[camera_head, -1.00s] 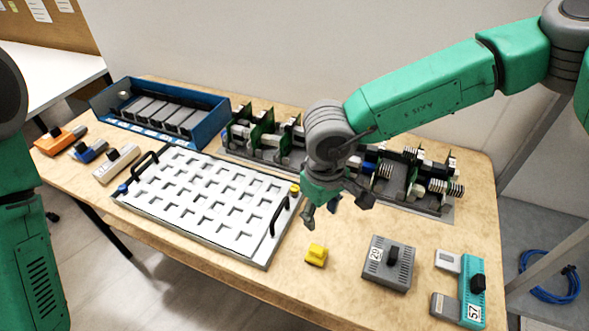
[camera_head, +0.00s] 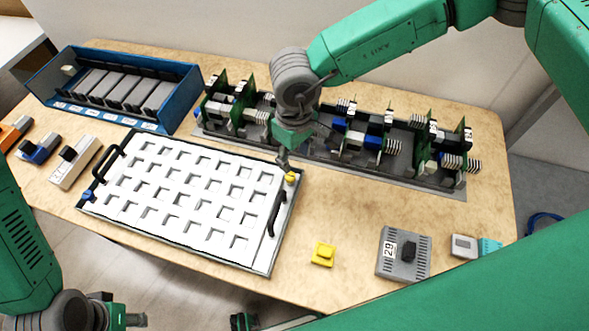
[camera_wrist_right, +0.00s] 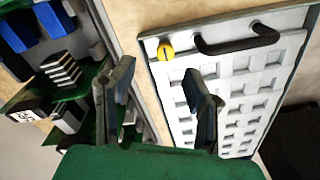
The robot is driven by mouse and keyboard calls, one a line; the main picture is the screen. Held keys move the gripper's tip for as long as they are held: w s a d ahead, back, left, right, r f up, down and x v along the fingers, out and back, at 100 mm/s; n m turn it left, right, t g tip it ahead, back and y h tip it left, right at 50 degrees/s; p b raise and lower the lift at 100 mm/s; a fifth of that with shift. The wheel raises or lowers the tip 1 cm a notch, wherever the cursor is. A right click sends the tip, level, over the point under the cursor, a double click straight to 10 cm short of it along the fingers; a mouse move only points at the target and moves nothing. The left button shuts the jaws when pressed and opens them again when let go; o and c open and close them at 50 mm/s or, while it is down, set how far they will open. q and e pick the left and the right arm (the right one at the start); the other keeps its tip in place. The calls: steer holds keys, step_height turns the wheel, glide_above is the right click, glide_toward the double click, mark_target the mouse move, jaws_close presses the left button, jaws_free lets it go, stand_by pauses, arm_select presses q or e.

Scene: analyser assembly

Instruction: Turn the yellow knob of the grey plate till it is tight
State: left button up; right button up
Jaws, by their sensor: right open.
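The grey plate (camera_head: 268,262) lies flat on the table, with a white grid of square pockets and a black handle at each end. Its yellow knob (camera_head: 291,178) sits at the far right corner, by the right handle. It also shows in the right wrist view (camera_wrist_right: 165,50). My right gripper (camera_head: 285,160) points down just by the knob, partly hidden by its own wrist. In the right wrist view its fingers (camera_wrist_right: 160,92) are apart and empty, with the knob beyond the gap. My left gripper (camera_head: 125,318) is low at the left, cut by the frame edge.
A rail of green boards (camera_head: 370,165) stands close behind the right gripper. A blue bin (camera_head: 165,100) is at back left. A loose yellow piece (camera_head: 323,254) and a grey module (camera_head: 404,255) lie right of the plate. A blue knob (camera_head: 88,195) is at the plate's left corner.

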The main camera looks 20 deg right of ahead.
mark_target(288, 175)
steer(key=f, duration=0.2)
steer(key=a+f, duration=0.1)
steer(key=f, duration=0.1)
steer(key=a+f, duration=0.1)
steer(key=f, duration=0.1)
steer(key=shift+w+a+f, duration=0.1)
steer(key=shift+w+a, duration=0.05)
steer(key=shift+f, duration=0.3)
steer(key=shift+d+f, duration=0.25)
steer(key=shift+d, duration=0.05)
steer(key=shift+d+f, duration=0.15)
steer(key=shift+d, duration=0.5)
steer(key=shift+c, duration=1.3)
steer(key=shift+a, duration=0.1)
steer(key=c, duration=0.6)
arm_select(q)
steer(key=shift+w+a+f, duration=0.1)
steer(key=shift+a+f, duration=0.1)
steer(key=shift+a, duration=0.55)
arm_select(e)
steer(key=shift+a, duration=0.55)
jaws_close()
